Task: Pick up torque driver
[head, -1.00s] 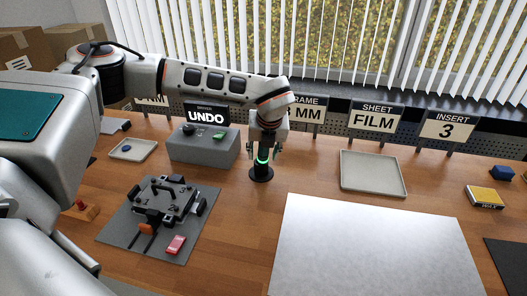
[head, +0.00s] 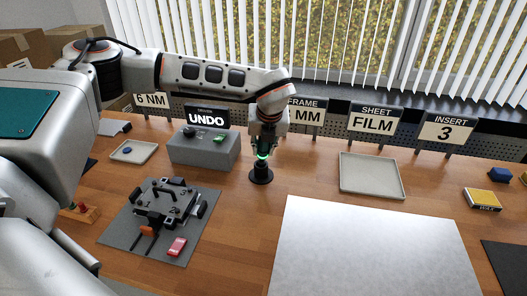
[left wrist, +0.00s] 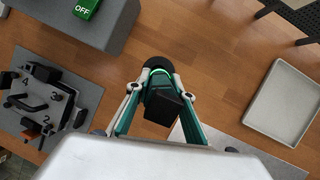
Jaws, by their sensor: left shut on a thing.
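The torque driver (head: 262,158) is dark with a glowing green ring and stands upright over a round black base (head: 261,177) on the bench. My left gripper (head: 267,144) comes down on it from above and is shut on its upper part. In the left wrist view the driver's black top (left wrist: 166,108) lies between the two fingers (left wrist: 161,95), with the green ring beyond it. The fingers hide part of the driver, and I cannot tell whether its lower end is clear of the base. My right gripper is not in view.
A grey box (head: 203,151) with an UNDO sign stands left of the driver. A fixture on a grey mat (head: 172,248) is at front left. A pale tray (head: 371,192) is to the right, and a large white sheet (head: 375,250) covers the front right. Wood around the base is clear.

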